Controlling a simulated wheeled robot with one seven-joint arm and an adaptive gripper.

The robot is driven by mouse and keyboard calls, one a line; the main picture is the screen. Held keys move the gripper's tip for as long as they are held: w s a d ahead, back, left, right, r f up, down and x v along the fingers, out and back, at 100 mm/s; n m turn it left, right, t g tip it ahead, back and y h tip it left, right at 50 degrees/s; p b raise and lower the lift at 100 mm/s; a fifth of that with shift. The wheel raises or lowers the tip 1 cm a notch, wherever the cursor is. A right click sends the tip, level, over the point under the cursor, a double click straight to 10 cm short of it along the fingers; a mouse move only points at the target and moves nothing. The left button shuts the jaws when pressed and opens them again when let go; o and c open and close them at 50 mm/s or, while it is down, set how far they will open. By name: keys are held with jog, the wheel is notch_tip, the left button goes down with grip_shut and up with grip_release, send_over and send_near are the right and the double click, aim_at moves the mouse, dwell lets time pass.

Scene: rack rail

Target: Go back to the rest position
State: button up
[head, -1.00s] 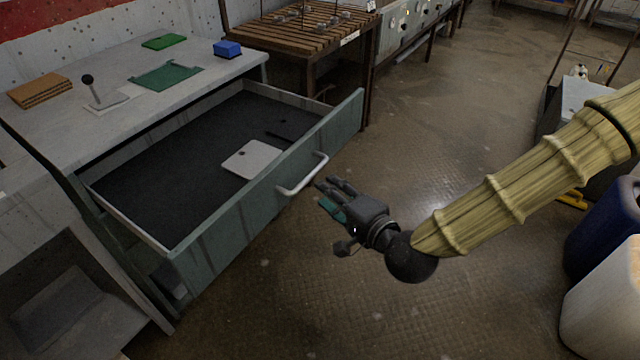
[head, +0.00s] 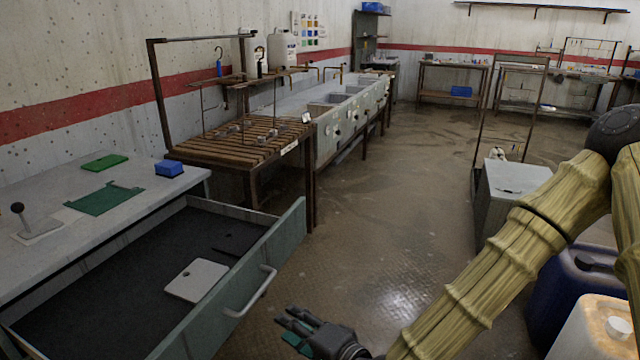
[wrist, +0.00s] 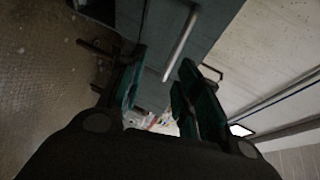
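My gripper (head: 296,332) is at the bottom of the head view, in front of the open drawer (head: 232,290) and apart from its handle (head: 250,292). In the wrist view its fingers (wrist: 158,95) stand apart with nothing held between them. The drawer front and its pale handle (wrist: 181,42) show beyond the fingers in the wrist view. My arm runs from the right edge of the head view down to the gripper.
The drawer holds a white plate (head: 196,280) and a dark plate (head: 236,243). The bench (head: 60,235) above carries a green mat (head: 104,198) and a blue box (head: 169,168). A blue drum (head: 572,290) and a white container (head: 595,330) stand at right. The middle floor is clear.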

jog(key=s+d+f+n+g+h, duration=0.1)
jog(key=s+d+f+g, duration=0.15)
jog(key=f, duration=0.45)
jog(key=s+d+f+n+g+h, duration=0.1)
jog(key=s+d+f+h, duration=0.15)
jog(key=f, duration=0.45)
jog(key=s+d+f+n+g+h, duration=0.1)
jog(key=s+d+f, duration=0.2)
jog(key=f, duration=0.3)
jog(key=s+d+f+n+g+h, duration=0.2)
jog(key=s+d+f+g+h, duration=0.2)
jog(key=s+d+f, duration=0.7)
jog(key=s+d+f+n+g+h, duration=0.25)
jog(key=s+d+f, duration=0.35)
jog(key=d, duration=0.4)
notch_tip(320, 180, up, 14)
jog(key=p, duration=1.3)
jog(key=shift+s, duration=0.2)
